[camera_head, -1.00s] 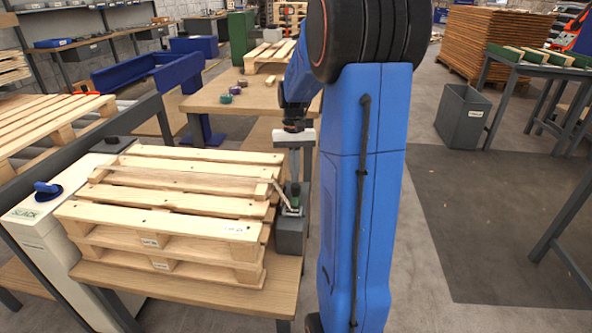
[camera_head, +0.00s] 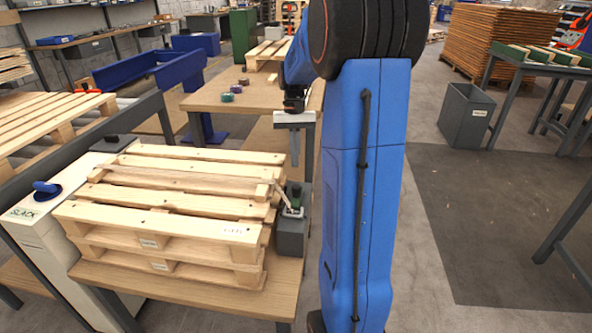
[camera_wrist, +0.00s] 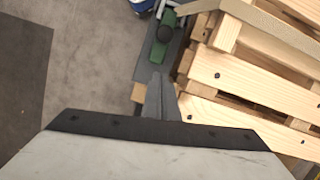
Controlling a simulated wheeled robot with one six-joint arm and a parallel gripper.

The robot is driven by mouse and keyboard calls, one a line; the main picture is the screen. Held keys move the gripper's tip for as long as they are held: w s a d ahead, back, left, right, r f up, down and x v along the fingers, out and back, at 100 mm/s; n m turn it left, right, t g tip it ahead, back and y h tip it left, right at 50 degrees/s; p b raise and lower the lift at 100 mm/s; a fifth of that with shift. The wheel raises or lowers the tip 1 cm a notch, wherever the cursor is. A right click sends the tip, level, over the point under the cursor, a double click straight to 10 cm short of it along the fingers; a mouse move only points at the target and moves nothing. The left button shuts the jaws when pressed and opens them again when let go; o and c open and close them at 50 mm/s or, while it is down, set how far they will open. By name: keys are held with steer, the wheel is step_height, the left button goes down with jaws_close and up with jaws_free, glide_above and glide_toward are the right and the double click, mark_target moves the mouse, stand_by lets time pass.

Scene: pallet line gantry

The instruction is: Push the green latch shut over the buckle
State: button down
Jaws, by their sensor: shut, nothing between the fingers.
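The green latch (camera_head: 296,194) sits on top of a grey block (camera_head: 290,238) at the right side of the pallet stack. It also shows in the wrist view as a green lever (camera_wrist: 157,50) with a dark round knob on it. The metal buckle (camera_head: 293,211) is small beside the latch, and a pale strap (camera_head: 283,195) runs to it from the pallets. I cannot tell whether the latch is fully down over the buckle. My gripper (camera_head: 295,163) is shut and empty, pointing down above the latch and apart from it. Its fingertips (camera_wrist: 158,78) also show in the wrist view.
The stacked wooden pallets (camera_head: 165,225) stand close on the left of the block, on a wooden table (camera_head: 190,301). A white box marked SLACK with a blue knob (camera_head: 47,190) stands further left. Another wooden table (camera_head: 205,101) is behind. Open floor lies to the right.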

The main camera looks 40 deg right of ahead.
steer(key=v, duration=0.6)
steer(key=shift+d, duration=0.15)
stand_by(0.3)
steer(key=s+a+r+n+t+h, duration=0.1)
steer(key=s+a+n+t, duration=0.1)
steer(key=s+a, duration=0.45)
steer(key=s+a+r+n+t+h, duration=0.15)
steer(key=s+a, duration=0.25)
steer(key=a, duration=0.5)
steer(key=s+a+f+n+t, duration=0.1)
steer(key=s+a+f+n, duration=0.1)
steer(key=s, duration=0.5)
steer(key=s+a+f+n+t, duration=0.2)
steer(key=s+a+f, duration=0.1)
steer(key=s+a, duration=0.4)
steer(key=shift+a+f+y, duration=0.15)
steer(key=shift+f+y, duration=0.25)
steer(key=shift+y, duration=0.05)
